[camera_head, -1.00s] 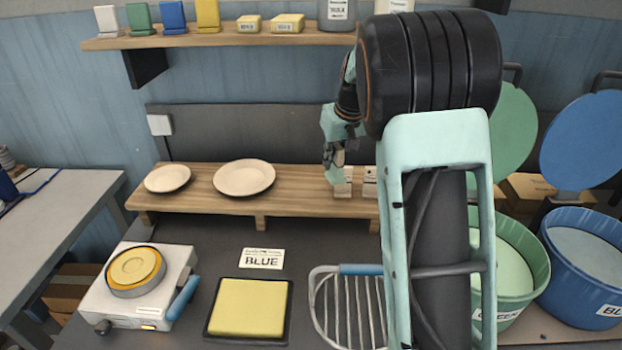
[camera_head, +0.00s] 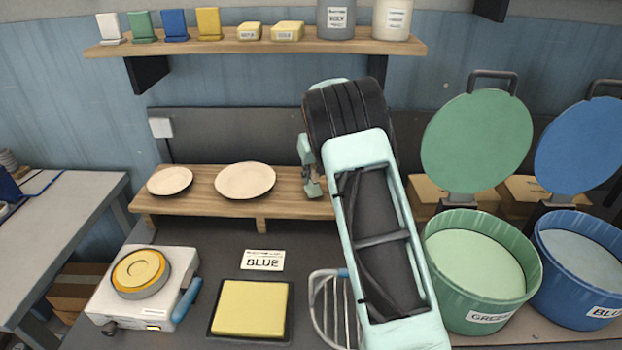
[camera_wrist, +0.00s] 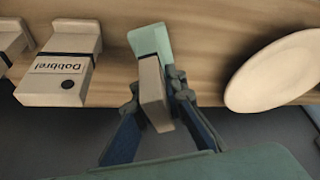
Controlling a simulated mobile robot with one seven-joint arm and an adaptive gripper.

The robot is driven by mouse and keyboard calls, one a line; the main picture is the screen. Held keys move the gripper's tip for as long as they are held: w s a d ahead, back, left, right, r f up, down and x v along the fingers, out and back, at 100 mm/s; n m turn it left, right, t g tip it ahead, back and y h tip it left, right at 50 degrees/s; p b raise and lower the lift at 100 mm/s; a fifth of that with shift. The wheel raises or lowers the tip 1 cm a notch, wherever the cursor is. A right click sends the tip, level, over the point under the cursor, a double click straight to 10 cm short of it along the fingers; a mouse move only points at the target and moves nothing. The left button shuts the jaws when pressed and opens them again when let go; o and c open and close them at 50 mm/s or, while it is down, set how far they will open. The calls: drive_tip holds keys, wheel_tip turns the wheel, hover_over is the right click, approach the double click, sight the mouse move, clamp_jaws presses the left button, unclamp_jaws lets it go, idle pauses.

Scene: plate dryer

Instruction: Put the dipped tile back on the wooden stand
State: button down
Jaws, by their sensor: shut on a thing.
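The dipped tile (camera_wrist: 150,42) is pale green at its far end and bare beige nearer me. My gripper (camera_wrist: 157,90) is shut on its beige part, with one finger on each side. The green end overlaps the wooden stand (camera_wrist: 205,62) in the wrist view; I cannot tell whether it touches. In the head view, the wooden stand (camera_head: 203,198) is a long low plank at the back of the table. My gripper (camera_head: 308,160) is at its right part, beside the larger plate, and my arm hides the stand's right end.
A pale plate (camera_wrist: 280,72) lies right of the held tile. A beige tile labelled "Dabbre!" (camera_wrist: 62,72) stands left of it, with another at the edge. A green bucket (camera_head: 480,280) and blue bucket (camera_head: 580,275) stand right. A yellow pad (camera_head: 250,308) lies in front.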

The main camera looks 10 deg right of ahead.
sight(314, 166)
drive_tip(key=shift+f, duration=0.65)
drive_tip(key=shift+f, duration=0.2)
drive_tip(key=c, duration=2)
unclamp_jaws()
drive_tip(key=shift+o, duration=0.2)
drive_tip(key=shift+r, duration=0.3)
drive_tip(key=b+v, duration=0.1)
drive_tip(key=v, duration=1.1)
drive_tip(key=shift+d+f+b, duration=0.1)
drive_tip(key=shift+b, duration=0.25)
